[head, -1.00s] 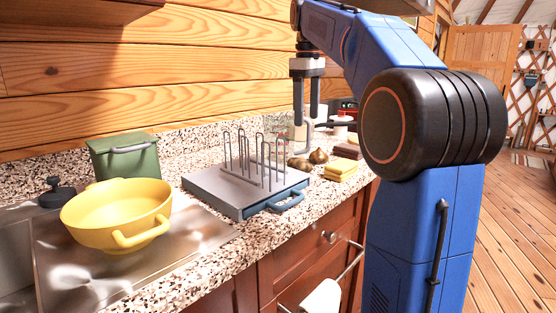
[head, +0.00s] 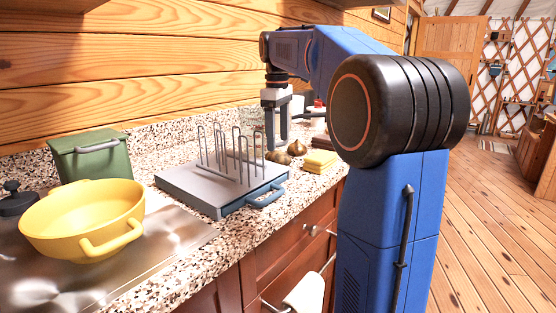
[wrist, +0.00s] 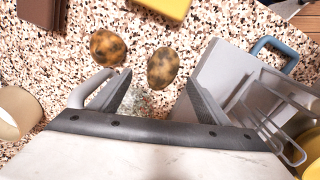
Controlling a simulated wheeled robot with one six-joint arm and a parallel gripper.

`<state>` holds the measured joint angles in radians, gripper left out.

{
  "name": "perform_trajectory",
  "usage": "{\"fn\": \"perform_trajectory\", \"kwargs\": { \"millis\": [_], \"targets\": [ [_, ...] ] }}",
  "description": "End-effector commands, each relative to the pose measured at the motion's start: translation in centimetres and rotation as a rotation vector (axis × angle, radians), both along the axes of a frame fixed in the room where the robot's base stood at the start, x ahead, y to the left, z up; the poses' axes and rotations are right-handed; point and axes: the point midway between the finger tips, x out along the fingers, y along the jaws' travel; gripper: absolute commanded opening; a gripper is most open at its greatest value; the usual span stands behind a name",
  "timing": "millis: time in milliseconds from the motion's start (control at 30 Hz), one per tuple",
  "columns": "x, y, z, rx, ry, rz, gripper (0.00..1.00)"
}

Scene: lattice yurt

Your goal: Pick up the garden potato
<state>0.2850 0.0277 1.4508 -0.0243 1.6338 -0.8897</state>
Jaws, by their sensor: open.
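Two brown, blotchy, potato-like lumps lie side by side on the speckled counter; I cannot tell which is the garden potato. In the wrist view one lump (wrist: 163,67) is just beyond the gap between my fingertips, and the other lump (wrist: 107,47) is up and left of it. They also show in the head view, one at the front left (head: 278,158) and one behind it to the right (head: 297,148). My gripper (wrist: 160,92) is open and empty, pointing down. In the head view my gripper (head: 277,143) is above and slightly behind the lumps.
A grey rack (head: 222,185) with upright wires stands left of the lumps, close to my right finger in the wrist view. A yellow sponge-like block (head: 320,161) and a dark brown block (wrist: 42,12) lie nearby. A yellow pot (head: 85,215) and green box (head: 90,155) are farther left.

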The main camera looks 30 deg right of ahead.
Motion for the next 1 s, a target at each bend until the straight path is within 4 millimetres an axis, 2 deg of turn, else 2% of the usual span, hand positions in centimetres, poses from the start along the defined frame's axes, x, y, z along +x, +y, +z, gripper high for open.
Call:
{"fn": "perform_trajectory", "kwargs": {
  "millis": [233,533,867,1000],
  "targets": [
    [-0.1,0.1,-1.4,0.0,0.0,0.0,0.7],
    [-0.2,0.4,-5.2,0.0,0.0,0.0,0.7],
    [-0.2,0.3,-5.9,0.0,0.0,0.0,0.7],
    [-0.2,0.3,-5.9,0.0,0.0,0.0,0.39]
  ]
}}
